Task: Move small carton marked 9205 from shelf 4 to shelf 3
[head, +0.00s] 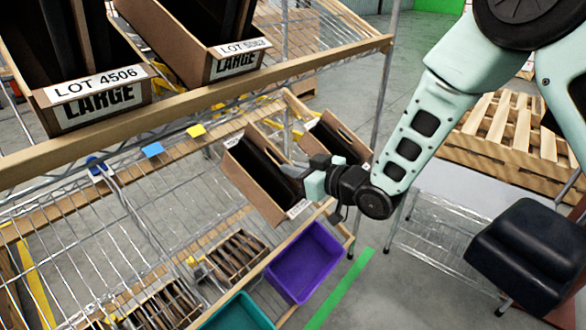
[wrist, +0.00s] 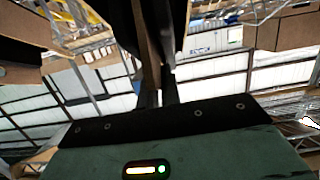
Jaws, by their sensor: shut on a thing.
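My gripper (head: 305,185) is shut on the near wall of a small brown carton (head: 248,188) with a dark inside. The carton is tilted, and white labels show at its near and far ends; their print is too small to read. In the wrist view my gripper's dark fingers (wrist: 158,97) close on a brown carton wall (wrist: 151,45). In the head view the carton overlaps a wire shelf (head: 130,205) with a wooden front strip. I cannot tell whether it touches the shelf. The shelf numbers are not readable.
Cartons LOT 4506 (head: 98,97) and another LARGE one (head: 238,62) stand on the upper shelf. Another small carton (head: 352,135) is just right of the held one. A purple bin (head: 303,262) and teal bin (head: 238,315) sit below. A rack post (head: 383,95) stands near my arm.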

